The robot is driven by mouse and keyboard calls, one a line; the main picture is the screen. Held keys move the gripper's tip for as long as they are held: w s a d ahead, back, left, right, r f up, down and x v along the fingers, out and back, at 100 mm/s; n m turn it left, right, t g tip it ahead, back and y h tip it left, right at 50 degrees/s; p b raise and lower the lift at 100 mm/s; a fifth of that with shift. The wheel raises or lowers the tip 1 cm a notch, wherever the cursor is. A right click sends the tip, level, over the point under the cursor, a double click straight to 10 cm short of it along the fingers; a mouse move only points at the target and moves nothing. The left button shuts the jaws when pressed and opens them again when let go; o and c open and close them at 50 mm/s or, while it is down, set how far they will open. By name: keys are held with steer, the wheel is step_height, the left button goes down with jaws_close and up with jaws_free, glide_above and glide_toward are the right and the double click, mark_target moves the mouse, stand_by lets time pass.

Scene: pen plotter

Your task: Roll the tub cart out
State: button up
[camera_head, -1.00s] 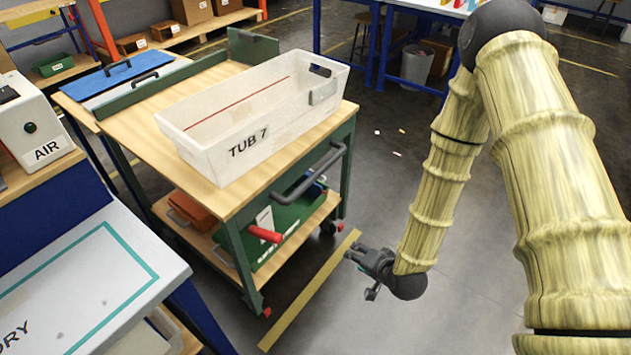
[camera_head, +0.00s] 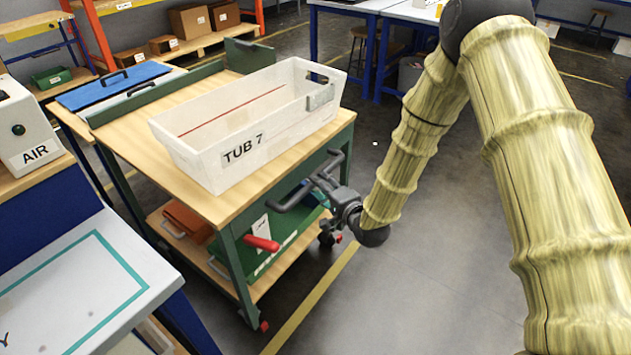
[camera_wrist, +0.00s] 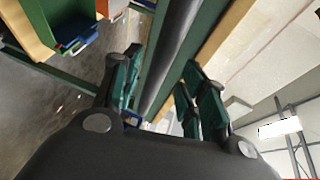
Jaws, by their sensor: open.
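The tub cart (camera_head: 205,204) has a wooden top, green frame and castors. The white tub (camera_head: 285,121) marked TUB 7 sits on its top. A dark push handle (camera_head: 287,204) runs along the cart's near right end. My gripper (camera_head: 324,178) is at the handle, its fingers reaching to the bar. In the wrist view the handle bar (camera_wrist: 170,62) passes between the spread fingers of my gripper (camera_wrist: 160,85). I cannot tell whether the fingers touch the bar. A red lever (camera_head: 262,244) sticks out below the handle.
The AIR machine (camera_head: 30,135) and a bench with a teal outline (camera_head: 95,290) stand close on the cart's left. A blue-lidded table (camera_head: 115,85) adjoins the far left side. Floor (camera_head: 430,290) to the right is clear. A yellow line (camera_head: 310,300) runs beside the cart.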

steer(key=shift+x, duration=2.1)
jaws_close()
